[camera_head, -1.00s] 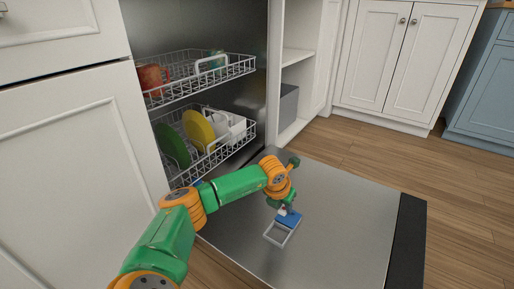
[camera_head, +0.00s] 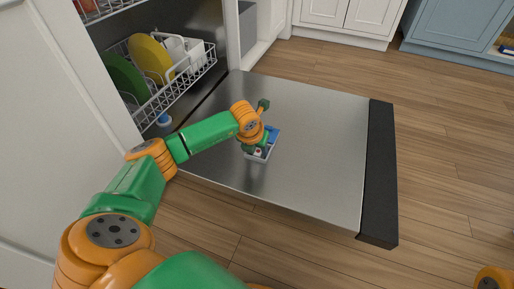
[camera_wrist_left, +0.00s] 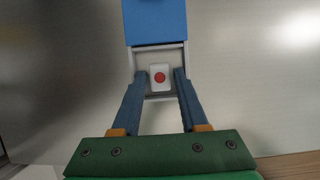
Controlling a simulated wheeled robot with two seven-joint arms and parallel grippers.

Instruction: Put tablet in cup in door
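The dishwasher door (camera_head: 310,130) lies open and flat, its steel inner face up. On it is a pale grey rectangular cup (camera_head: 262,157) with a blue lid (camera_head: 273,133) slid to its far end. The wrist view shows the cup (camera_wrist_left: 152,96) and the lid (camera_wrist_left: 156,22) straight ahead. The tablet (camera_wrist_left: 159,77), white with a red dot, appears within the cup's frame. My left gripper (camera_wrist_left: 162,73) is over the cup, its fingers apart on either side of the tablet, with gaps showing. Its depth is hard to tell. My right gripper is out of view.
The lower rack (camera_head: 180,88) stands inside the dishwasher at left, with a green plate (camera_head: 124,78), a yellow plate (camera_head: 150,57) and white dishes. The door's dark edge strip (camera_head: 379,170) is at right. Most of the door around the cup is bare.

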